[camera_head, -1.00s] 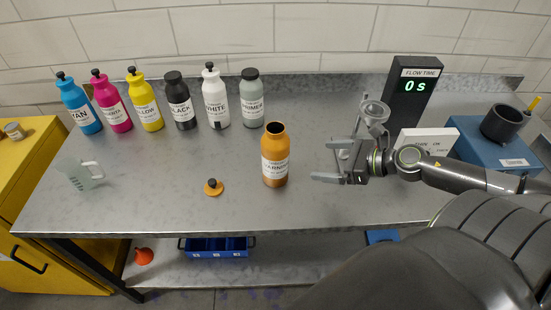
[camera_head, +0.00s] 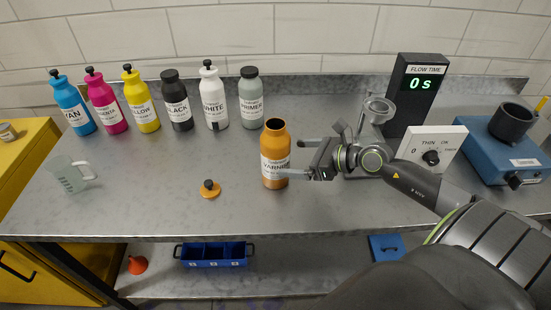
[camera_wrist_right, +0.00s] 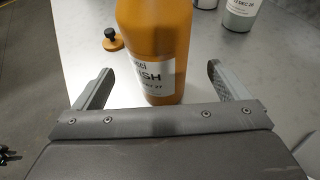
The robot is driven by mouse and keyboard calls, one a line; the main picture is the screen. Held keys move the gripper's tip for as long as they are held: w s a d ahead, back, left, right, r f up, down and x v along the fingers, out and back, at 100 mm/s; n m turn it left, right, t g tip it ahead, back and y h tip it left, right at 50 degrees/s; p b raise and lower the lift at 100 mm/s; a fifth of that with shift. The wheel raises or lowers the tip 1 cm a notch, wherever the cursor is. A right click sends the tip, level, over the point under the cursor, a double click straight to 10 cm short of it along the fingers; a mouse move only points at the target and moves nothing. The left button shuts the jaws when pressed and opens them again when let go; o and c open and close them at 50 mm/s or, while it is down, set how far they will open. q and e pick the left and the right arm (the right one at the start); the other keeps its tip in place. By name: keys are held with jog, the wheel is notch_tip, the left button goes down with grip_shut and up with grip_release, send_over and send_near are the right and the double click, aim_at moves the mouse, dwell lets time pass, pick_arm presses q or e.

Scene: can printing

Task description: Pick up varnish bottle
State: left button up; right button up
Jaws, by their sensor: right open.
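The orange varnish bottle (camera_head: 275,145) stands upright and uncapped on the metal table, with a white label on its front. Its orange cap with a black knob (camera_head: 209,188) lies on the table to its left. My right gripper (camera_head: 293,159) is open just to the right of the bottle, its fingers pointing left toward it. In the right wrist view the bottle (camera_wrist_right: 155,45) stands between and beyond the two open fingers (camera_wrist_right: 158,88), with a gap on each side. The cap also shows there (camera_wrist_right: 112,40). My left gripper is not in view.
Several bottles line the back left, from cyan (camera_head: 73,105) to primer (camera_head: 251,100). A clear jug (camera_head: 70,175) stands at the left. A flow timer (camera_head: 415,95) reading 0 s, a white dial box (camera_head: 445,143) and a blue device (camera_head: 510,155) are at the right.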

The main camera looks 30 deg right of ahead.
aim_at(275, 160)
jog(key=x, duration=0.1)
jog(key=b+x, duration=0.1)
jog(key=x, duration=0.1)
jog(key=shift+a+f+b, duration=0.1)
jog(key=shift+f+b, duration=0.2)
jog(key=shift+f, duration=0.15)
jog(key=b+x, duration=0.1)
jog(key=x, duration=0.1)
jog(key=b+x, duration=0.1)
jog(key=x, duration=0.1)
jog(key=shift+f, duration=0.45)
jog(key=shift+r, duration=0.1)
jog(key=shift+c, duration=0.4)
jog(key=c, duration=1.4)
jog(key=shift+c, duration=1)
jog(key=shift+r, duration=0.15)
